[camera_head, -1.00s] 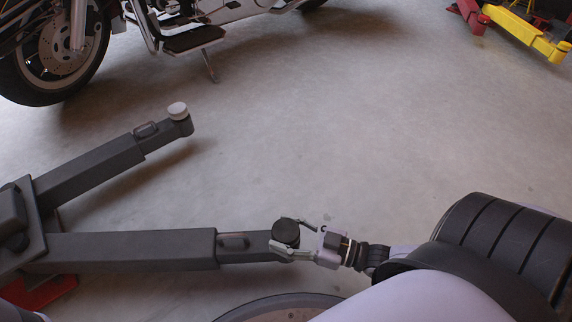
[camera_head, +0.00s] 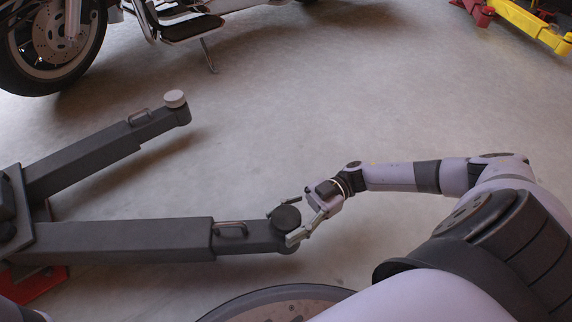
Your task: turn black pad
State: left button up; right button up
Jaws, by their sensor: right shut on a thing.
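The black pad (camera_head: 284,217) is a round disc on the end of the nearer dark lift arm (camera_head: 130,240). My right gripper (camera_head: 298,220) reaches it from the right with its fingers on either side of the pad's rim, shut on it. A second, pale grey pad (camera_head: 175,98) sits on the end of the farther lift arm (camera_head: 90,165). My left gripper is out of view.
A motorcycle (camera_head: 165,22) stands on the floor at the top left. Yellow and red lift parts (camera_head: 525,24) lie at the top right. The concrete floor (camera_head: 380,110) between them is clear.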

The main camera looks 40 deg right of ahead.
aim_at(286, 217)
jog(key=n+g, duration=0.1)
jog(key=g, duration=0.1)
jog(key=n+g+h, duration=0.1)
jog(key=n+g, duration=0.1)
jog(key=g, duration=0.1)
jog(key=n+g+h, duration=0.1)
jog(key=n+g, duration=0.1)
jog(key=g, duration=0.1)
jog(key=shift+a+f, duration=0.1)
jog(key=shift+f, duration=0.15)
jog(key=shift+s+n+g+h+b, duration=0.15)
jog(key=shift+n+g+h+b, duration=0.25)
jog(key=shift+n+g+h, duration=1.45)
jog(key=shift+g+y, duration=0.25)
jog(key=shift+g, duration=0.3)
jog(key=o, duration=1.2)
jog(key=shift+c, duration=0.2)
jog(key=shift+r, duration=0.1)
notch_tip(286, 217, up, 10)
